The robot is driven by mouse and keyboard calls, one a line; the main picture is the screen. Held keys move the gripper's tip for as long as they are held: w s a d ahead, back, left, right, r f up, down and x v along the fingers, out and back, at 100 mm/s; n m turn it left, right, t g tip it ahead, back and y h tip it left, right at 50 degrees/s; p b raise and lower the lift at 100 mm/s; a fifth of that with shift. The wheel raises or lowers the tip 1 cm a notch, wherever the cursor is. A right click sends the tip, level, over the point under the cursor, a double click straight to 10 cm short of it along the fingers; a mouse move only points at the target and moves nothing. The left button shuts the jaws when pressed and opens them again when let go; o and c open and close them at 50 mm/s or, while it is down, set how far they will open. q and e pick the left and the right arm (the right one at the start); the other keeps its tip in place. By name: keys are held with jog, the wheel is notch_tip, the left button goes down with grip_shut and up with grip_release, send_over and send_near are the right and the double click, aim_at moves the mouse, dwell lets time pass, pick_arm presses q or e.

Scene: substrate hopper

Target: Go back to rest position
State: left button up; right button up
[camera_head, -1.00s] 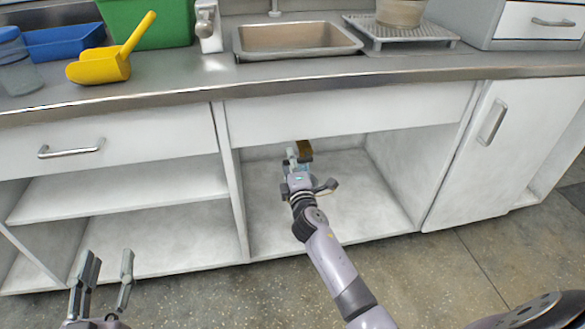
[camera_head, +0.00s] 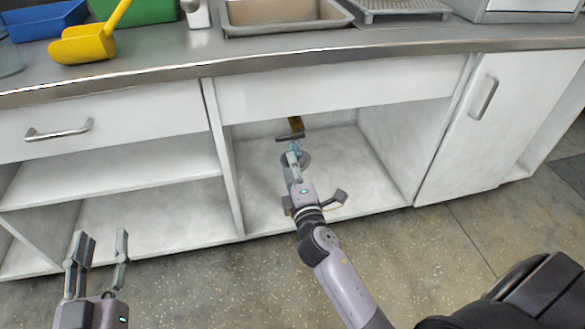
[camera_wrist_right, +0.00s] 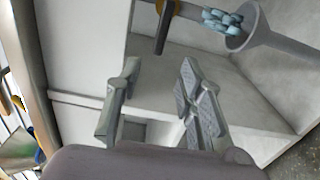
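My right gripper (camera_head: 292,163) reaches into the open cabinet bay below the sink. In the right wrist view its fingers (camera_wrist_right: 160,67) are apart with nothing between them. Beyond them is a dark grey bar (camera_wrist_right: 165,28) with a brown-yellow part, seen also at the back of the bay (camera_head: 291,136). A grey funnel-shaped piece (camera_wrist_right: 272,41) with light blue links (camera_wrist_right: 222,20) is beside it; in the head view my gripper partly covers these. My left gripper (camera_head: 103,238) is open and empty, in front of the left shelves.
The counter (camera_head: 300,58) holds a yellow scoop (camera_head: 83,45), a blue bin (camera_head: 45,20), a green bin (camera_head: 135,10) and a sink (camera_head: 285,17). A white cabinet door (camera_head: 480,125) is shut on the right. The floor (camera_head: 440,240) in front is clear.

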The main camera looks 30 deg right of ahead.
dwell(0.3)
